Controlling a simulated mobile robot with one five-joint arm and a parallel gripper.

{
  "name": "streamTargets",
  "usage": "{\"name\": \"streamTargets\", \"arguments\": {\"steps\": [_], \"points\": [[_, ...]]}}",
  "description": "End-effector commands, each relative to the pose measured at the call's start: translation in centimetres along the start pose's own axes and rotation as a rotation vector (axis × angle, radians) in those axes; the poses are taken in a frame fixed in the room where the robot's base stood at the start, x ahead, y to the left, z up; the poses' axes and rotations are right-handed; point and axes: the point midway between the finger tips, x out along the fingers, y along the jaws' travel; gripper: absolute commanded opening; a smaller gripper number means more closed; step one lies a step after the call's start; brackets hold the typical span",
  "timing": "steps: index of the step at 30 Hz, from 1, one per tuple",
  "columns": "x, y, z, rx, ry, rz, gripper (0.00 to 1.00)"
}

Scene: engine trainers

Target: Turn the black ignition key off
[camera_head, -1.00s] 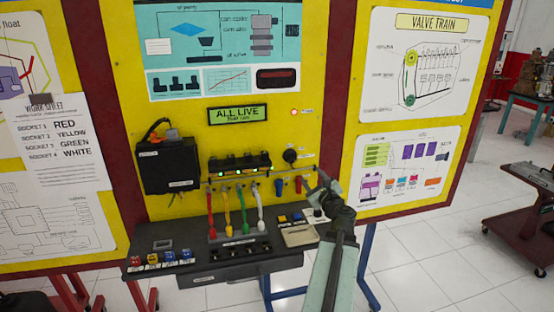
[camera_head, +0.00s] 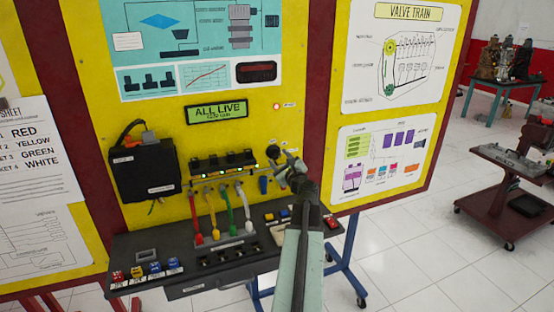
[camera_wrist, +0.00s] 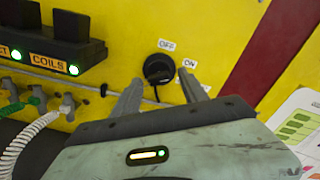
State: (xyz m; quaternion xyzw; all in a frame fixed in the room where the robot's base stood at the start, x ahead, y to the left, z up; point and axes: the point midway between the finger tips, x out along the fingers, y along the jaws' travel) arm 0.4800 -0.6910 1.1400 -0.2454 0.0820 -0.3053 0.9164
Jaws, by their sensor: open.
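The black ignition key (camera_wrist: 158,69) sits on the yellow panel in the wrist view, with an OFF label (camera_wrist: 167,45) above it and an ON label (camera_wrist: 190,64) to its right. Its exact angle is hard to tell. In the head view the key (camera_head: 274,152) is just above and left of my gripper (camera_head: 289,163). My gripper (camera_wrist: 162,86) is open and empty. Its fingertips lie slightly below the key in the picture, one to each side, and appear apart from it. The display (camera_head: 217,111) reads ALL LIVE.
A black coil block (camera_wrist: 68,38) with lit green lamps is left of the key. Colored leads (camera_head: 229,207) hang below it. A console shelf (camera_head: 190,265) with blocks and switches juts out beneath. A rod (camera_wrist: 90,84) runs along the panel below the key.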

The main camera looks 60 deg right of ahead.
Motion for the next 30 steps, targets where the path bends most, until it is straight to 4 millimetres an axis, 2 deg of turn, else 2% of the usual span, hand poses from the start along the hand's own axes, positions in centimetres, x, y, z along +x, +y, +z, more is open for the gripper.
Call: {"name": "streamTargets", "arguments": {"steps": [2, 8, 9, 14, 15, 23, 30], "points": [[0.92, 0.08, 0.05, 0.0, -0.001, 0.002, 0.51], [0.95, 0.2, 0.11, 0.0, -0.001, 0.002, 0.51], [0.94, 0.2, 0.12, 0.0, -0.001, 0.002, 0.48], [0.94, 0.23, 0.13, 0.0, -0.001, 0.003, 0.04], [0.94, 0.24, 0.13, 0.0, -0.001, 0.003, 0.0], [1.03, 0.49, 0.28, -0.02, -0.004, 0.006, 0.0], [1.02, 0.51, 0.28, -0.131, -0.004, 0.006, 0.0]]}}
